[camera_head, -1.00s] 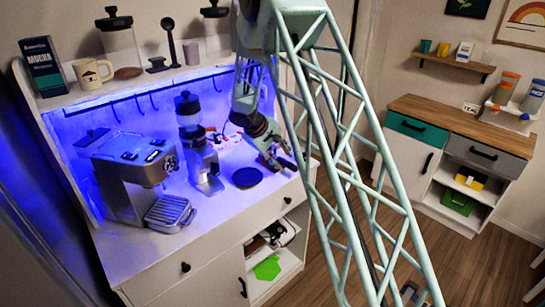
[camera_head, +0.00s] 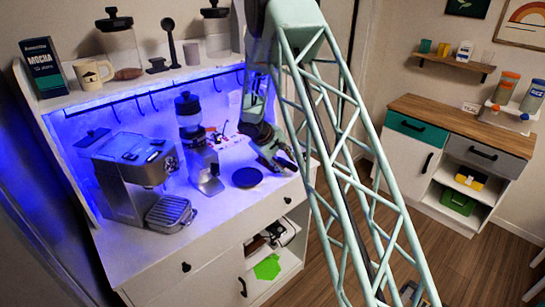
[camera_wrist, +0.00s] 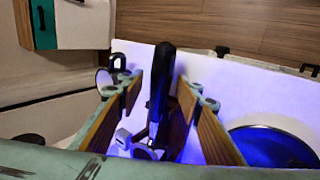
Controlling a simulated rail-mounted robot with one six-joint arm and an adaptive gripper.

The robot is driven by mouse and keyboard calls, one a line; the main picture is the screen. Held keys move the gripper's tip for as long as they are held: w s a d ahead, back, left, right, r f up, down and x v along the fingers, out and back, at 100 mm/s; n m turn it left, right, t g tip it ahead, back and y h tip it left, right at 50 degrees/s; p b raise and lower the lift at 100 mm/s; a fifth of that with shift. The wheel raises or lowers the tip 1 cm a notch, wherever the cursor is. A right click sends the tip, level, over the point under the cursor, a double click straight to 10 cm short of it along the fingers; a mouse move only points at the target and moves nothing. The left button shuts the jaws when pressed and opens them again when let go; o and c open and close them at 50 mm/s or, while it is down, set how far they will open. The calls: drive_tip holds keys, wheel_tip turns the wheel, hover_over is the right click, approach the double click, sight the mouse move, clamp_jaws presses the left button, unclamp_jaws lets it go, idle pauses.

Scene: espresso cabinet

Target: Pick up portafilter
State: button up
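In the wrist view, the portafilter's long black handle (camera_wrist: 163,62) stands upright in the picture, between the two wood-faced fingers of my gripper (camera_wrist: 160,88). Gaps show on both sides of the handle, so the fingers look open around it, not closed on it. Light metal parts near the handle's lower end, low between the fingers, may be the portafilter's head, but they are partly hidden. In the head view, my gripper (camera_head: 280,158) is low over the right end of the white counter. I cannot make out the portafilter there.
A grinder (camera_head: 200,155) and an espresso machine (camera_head: 135,175) stand further left. The counter's front edge is close.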

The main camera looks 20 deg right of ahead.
idle(0.3)
clamp_jaws()
drive_tip(key=shift+r, duration=0.15)
drive_tip(key=shift+s+r, duration=0.1)
drive_tip(key=shift+r, duration=1.55)
drive_tip(key=s+a+r+b, duration=0.1)
drive_tip(key=s+a+b, duration=0.1)
drive_tip(key=s, duration=1.3)
drive_tip(key=shift+s+a+r+b, duration=0.2)
drive_tip(key=shift+s+a+b, duration=0.1)
drive_tip(key=shift+b, duration=0.6)
